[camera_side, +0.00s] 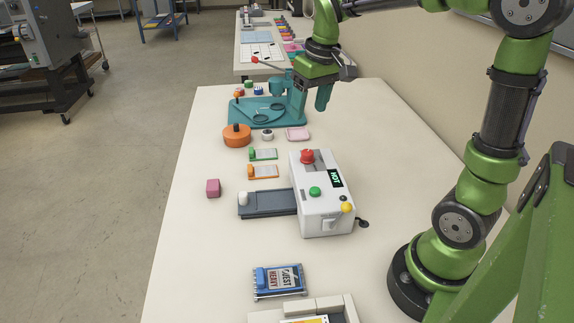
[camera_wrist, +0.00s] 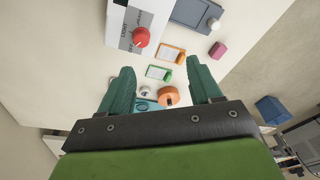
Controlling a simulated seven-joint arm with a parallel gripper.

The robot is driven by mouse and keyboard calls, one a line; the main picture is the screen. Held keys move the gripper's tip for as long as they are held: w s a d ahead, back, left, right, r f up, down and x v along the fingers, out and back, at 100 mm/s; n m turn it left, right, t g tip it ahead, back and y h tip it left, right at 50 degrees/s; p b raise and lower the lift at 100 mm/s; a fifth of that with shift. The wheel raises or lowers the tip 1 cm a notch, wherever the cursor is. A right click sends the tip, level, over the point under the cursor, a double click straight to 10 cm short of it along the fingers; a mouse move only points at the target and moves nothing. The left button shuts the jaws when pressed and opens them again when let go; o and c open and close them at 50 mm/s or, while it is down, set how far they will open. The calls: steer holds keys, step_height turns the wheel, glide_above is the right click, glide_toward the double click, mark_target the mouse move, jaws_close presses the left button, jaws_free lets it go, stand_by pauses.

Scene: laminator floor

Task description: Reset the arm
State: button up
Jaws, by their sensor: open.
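My gripper (camera_side: 324,92) is raised above the far right part of the table, beside the teal stand. In the wrist view its two teal fingers (camera_wrist: 162,88) stand wide apart with nothing between them, so it is open and empty. The arm reaches up from its base at the right side of the table and over to the gripper. The fingers hide part of the table in the wrist view.
A white machine (camera_side: 322,212) with a red knob and a grey slide tray (camera_side: 268,204) stands mid-table. A teal press stand (camera_side: 262,116), an orange round piece (camera_side: 237,140), a pink cube (camera_side: 213,187) and a blue badge holder (camera_side: 280,281) are around it. The table's left front is clear.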

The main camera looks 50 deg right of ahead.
steer(key=s+a+m+t+y, duration=0.1)
steer(key=s+a+t, duration=0.4)
steer(key=s+a, duration=0.5)
steer(key=shift+s+a+r+m+y, duration=0.15)
steer(key=shift+s+a+m+y, duration=0.2)
steer(key=shift+s, duration=0.7)
